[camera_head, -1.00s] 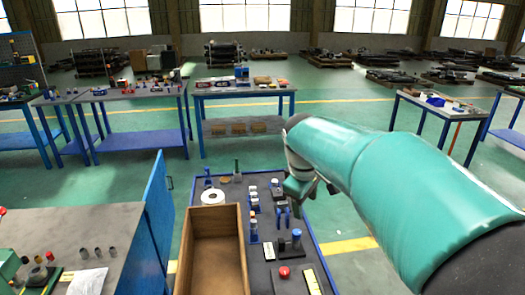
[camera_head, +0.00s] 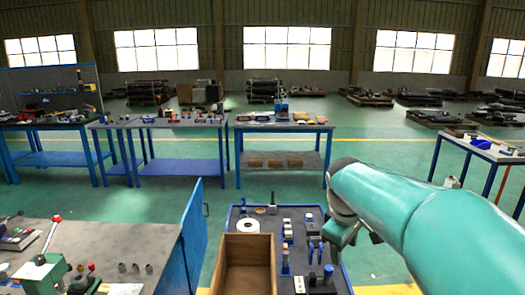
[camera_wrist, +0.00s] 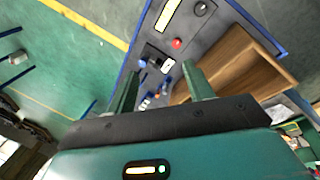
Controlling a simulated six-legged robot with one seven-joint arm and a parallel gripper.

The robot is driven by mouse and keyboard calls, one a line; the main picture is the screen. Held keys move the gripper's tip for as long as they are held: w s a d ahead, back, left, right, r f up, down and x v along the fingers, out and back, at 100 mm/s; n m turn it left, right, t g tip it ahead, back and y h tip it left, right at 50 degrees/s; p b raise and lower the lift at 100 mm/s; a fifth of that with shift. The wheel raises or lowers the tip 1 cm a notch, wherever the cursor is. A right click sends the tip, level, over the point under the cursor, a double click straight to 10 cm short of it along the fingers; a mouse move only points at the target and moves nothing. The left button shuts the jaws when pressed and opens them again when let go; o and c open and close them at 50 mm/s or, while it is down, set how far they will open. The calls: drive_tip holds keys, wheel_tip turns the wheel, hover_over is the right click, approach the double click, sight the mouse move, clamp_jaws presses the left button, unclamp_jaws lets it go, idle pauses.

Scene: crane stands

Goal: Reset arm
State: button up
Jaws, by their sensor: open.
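My gripper (camera_wrist: 162,92) shows in the wrist view with its two green fingers apart and nothing between them. In the head view my gripper (camera_head: 352,232) hangs at the end of my green arm, over the right edge of a blue-edged table (camera_head: 340,270). Its fingers are partly hidden by the arm there. Below it on the table are a wooden box (camera_head: 246,262), a white roll (camera_head: 248,226) and several small blue and black parts. The wrist view shows the wooden box (camera_wrist: 232,65) and a red button (camera_wrist: 177,43) beyond the fingers.
A workbench (camera_head: 100,240) with a red-knobbed lever press (camera_head: 48,262) stands at the left, beside a blue panel (camera_head: 194,235). Blue-legged tables (camera_head: 284,127) stand behind. Another table (camera_head: 490,150) is at the right. Green floor is clear between them.

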drive_tip(key=s+a+f+m+t+y, duration=0.1)
drive_tip(key=s+m, duration=0.3)
drive_tip(key=s, duration=0.6)
drive_tip(key=s+a+f+m+t, duration=0.1)
drive_tip(key=s+m, duration=0.3)
drive_tip(key=s, duration=0.6)
drive_tip(key=shift+s+a+m+t+y, duration=0.3)
drive_tip(key=shift+s+a+t+y, duration=0.1)
drive_tip(key=shift+a+t, duration=0.2)
idle(0.9)
